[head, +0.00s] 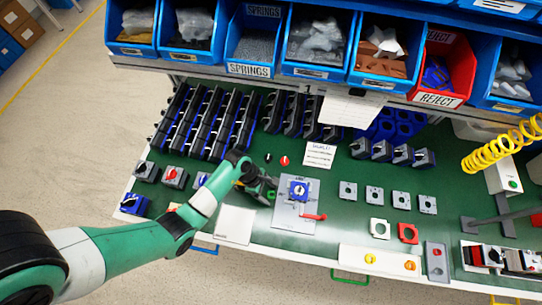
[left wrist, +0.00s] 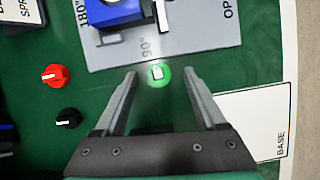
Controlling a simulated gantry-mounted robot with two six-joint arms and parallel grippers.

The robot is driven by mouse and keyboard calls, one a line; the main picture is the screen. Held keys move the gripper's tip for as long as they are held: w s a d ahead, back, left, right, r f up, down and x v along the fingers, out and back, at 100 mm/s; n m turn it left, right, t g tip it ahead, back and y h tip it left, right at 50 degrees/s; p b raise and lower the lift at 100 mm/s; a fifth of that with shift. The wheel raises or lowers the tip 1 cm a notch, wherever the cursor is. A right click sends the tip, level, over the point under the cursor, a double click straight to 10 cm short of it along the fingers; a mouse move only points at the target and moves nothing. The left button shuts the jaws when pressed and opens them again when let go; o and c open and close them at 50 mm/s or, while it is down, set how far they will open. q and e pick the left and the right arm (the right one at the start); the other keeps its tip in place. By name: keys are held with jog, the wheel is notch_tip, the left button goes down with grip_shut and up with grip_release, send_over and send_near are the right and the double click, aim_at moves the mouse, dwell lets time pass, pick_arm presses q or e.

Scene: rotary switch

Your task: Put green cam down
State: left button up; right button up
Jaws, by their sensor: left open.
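The green cam (left wrist: 161,77) is a small bright green disc with a pale square centre. In the left wrist view it shows between the two fingers of my left gripper (left wrist: 160,82), at the edge of the grey plate. The fingers are spread, with a gap on each side of the cam. In the head view my left gripper (head: 262,189) is low over the green table, just left of the grey plate, and the cam (head: 271,195) shows by its fingertips. Whether the cam rests fully on the table is hard to tell. My right gripper is not in view.
A red knob (left wrist: 55,76) and a black knob (left wrist: 68,118) lie left of the fingers. A white BASE card (left wrist: 257,118) lies right.

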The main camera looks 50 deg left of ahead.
aim_at(268, 195)
pick_arm(q)
grip_shut()
dwell(0.3)
jog(key=shift+r+p, duration=0.5)
jog(key=shift+r, duration=0.15)
jog(key=r+p, duration=0.1)
jog(key=r, duration=0.2)
jog(key=shift+s+d+p, duration=0.1)
jog(key=shift+s+p, duration=0.1)
jog(key=shift+p, duration=0.2)
jog(key=s+d+r+p, duration=0.2)
jog(key=s+r+p, duration=0.15)
jog(key=s, duration=0.35)
jog(key=s+d+r+p, duration=0.2)
jog(key=s+r, duration=0.3)
jog(key=s, duration=0.1)
notch_tip(268, 195, up, 19)
jog(key=p, duration=1.8)
